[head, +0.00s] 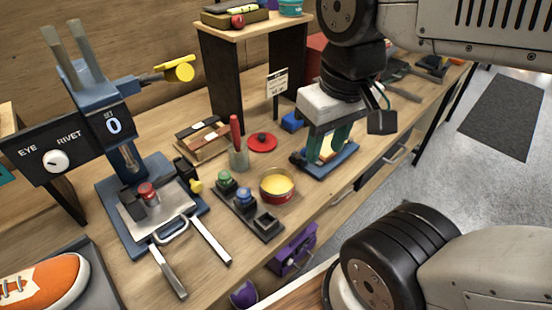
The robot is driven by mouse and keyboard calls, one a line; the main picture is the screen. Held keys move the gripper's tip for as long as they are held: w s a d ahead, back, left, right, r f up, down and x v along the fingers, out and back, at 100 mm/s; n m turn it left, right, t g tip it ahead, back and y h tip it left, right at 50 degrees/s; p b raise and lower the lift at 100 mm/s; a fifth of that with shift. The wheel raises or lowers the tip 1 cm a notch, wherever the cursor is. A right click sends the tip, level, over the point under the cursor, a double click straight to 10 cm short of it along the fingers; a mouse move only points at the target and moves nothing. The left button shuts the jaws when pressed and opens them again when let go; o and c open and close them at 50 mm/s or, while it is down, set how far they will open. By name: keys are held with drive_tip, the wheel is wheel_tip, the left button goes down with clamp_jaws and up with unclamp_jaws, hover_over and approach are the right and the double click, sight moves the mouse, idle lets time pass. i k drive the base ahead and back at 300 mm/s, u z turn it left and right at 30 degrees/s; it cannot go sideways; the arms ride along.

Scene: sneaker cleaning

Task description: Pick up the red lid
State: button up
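The red lid (262,143) is a flat round disc with a dark knob on top. It lies on the wooden workbench, behind the round tin (277,186) with yellow contents and right of a clear cup (238,157) holding a red-handled tool. My gripper (325,155) is to the right of the lid and apart from it. Its teal fingers point down, spread apart, over a blue tray (342,163). A yellow and pale patch shows between the fingers, and I see nothing held. The fingertips are partly hard to make out against the tray.
A raised shelf (250,30) stands behind the lid. A dark holder (248,209) with small knobbed pieces is in front. A blue rivet press (100,130) and orange sneaker (42,281) are at left.

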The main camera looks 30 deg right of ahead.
sight(259, 143)
drive_tip(key=z, duration=0.8)
drive_tip(key=k, duration=1.05)
drive_tip(key=z, duration=1.2)
drive_tip(key=i, duration=1.1)
drive_tip(key=u, duration=1.5)
drive_tip(key=i, duration=0.85)
drive_tip(key=u, duration=0.95)
